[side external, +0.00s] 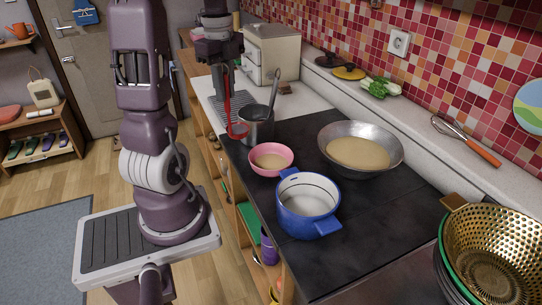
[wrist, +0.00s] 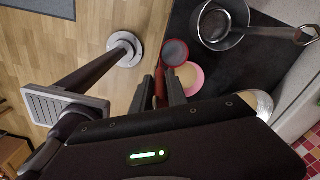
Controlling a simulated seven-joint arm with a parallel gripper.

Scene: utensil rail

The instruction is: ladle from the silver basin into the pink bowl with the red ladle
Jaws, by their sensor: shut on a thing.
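My gripper (side external: 223,70) is shut on the handle of the red ladle (side external: 227,104), which hangs upright with its cup low. The ladle's cup is beside the silver pot, behind and left of the pink bowl (side external: 286,166). In the wrist view the gripper (wrist: 161,86) holds the handle, and the ladle's cup (wrist: 175,52) shows just beyond the pink bowl (wrist: 196,82). The pink bowl has some tan contents. The silver basin (side external: 335,134), right of the bowl, holds more tan contents; its rim shows in the wrist view (wrist: 264,103).
A silver pot (side external: 257,131) with a dark-handled utensil stands close to the ladle's cup. A blue pot (side external: 306,215) stands in front of the pink bowl and basin. A gold colander (side external: 492,250) is at front right. The black hob between bowl and basin is clear.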

